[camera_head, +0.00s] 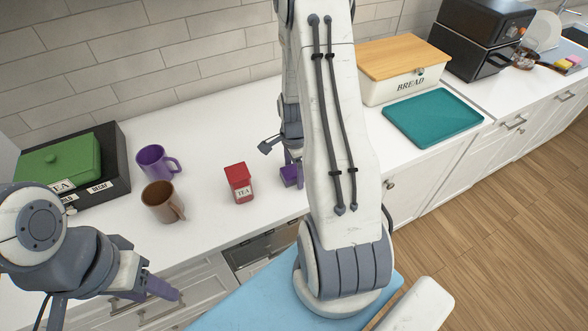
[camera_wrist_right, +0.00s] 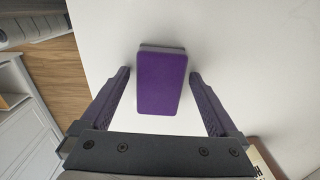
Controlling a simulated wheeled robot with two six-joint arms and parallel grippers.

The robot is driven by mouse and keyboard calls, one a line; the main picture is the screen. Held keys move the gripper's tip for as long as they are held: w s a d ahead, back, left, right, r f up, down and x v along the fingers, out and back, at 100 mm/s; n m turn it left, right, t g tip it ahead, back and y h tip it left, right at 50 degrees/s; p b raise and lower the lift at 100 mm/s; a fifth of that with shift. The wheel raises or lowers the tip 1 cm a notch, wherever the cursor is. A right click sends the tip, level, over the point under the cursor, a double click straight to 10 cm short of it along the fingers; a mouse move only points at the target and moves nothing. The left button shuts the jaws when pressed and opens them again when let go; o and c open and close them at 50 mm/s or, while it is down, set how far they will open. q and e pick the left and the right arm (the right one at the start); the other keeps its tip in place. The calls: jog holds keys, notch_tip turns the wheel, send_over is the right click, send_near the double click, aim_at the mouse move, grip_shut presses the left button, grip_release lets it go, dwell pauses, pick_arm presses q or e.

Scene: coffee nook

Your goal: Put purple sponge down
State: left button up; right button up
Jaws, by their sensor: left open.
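The purple sponge (camera_wrist_right: 162,84) lies on the white counter (camera_wrist_right: 240,50) in the right wrist view. My right gripper (camera_wrist_right: 160,78) is open, with one finger on each side of the sponge and a gap on both sides. In the head view, the sponge (camera_head: 289,177) shows beside the red tea tin, partly hidden by my right arm. My right gripper (camera_head: 283,152) is just above it there, also partly hidden. My left gripper (camera_head: 150,284) is open and empty in front of the counter at the lower left, away from the sponge.
A red tea tin (camera_head: 239,184) stands left of the sponge. A brown mug (camera_head: 160,203) and a purple mug (camera_head: 152,160) stand further left, near a black tray (camera_head: 121,160) with a green box (camera_head: 62,160). A bread box (camera_head: 395,87) and teal tray (camera_head: 432,116) are at right.

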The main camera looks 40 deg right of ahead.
aim_at(294, 172)
jog(key=shift+f, duration=0.1)
jog(key=shift+r, duration=0.2)
notch_tip(294, 172, up, 10)
jog(key=b, duration=0.2)
jog(key=s+a+r+n, duration=0.1)
jog(key=a+r+n, duration=0.1)
jog(key=a+n, duration=0.55)
jog(key=a+r+n, duration=0.3)
jog(key=a+n, duration=0.1)
jog(key=a, duration=0.6)
jog(key=s+a+r+n+y, duration=0.1)
jog(key=s+a+r+n, duration=0.2)
jog(key=s+a+n, duration=1)
jog(key=s+n, duration=0.2)
jog(key=n, duration=0.2)
jog(key=shift+s+a, duration=0.15)
jog(key=shift+a, duration=0.1)
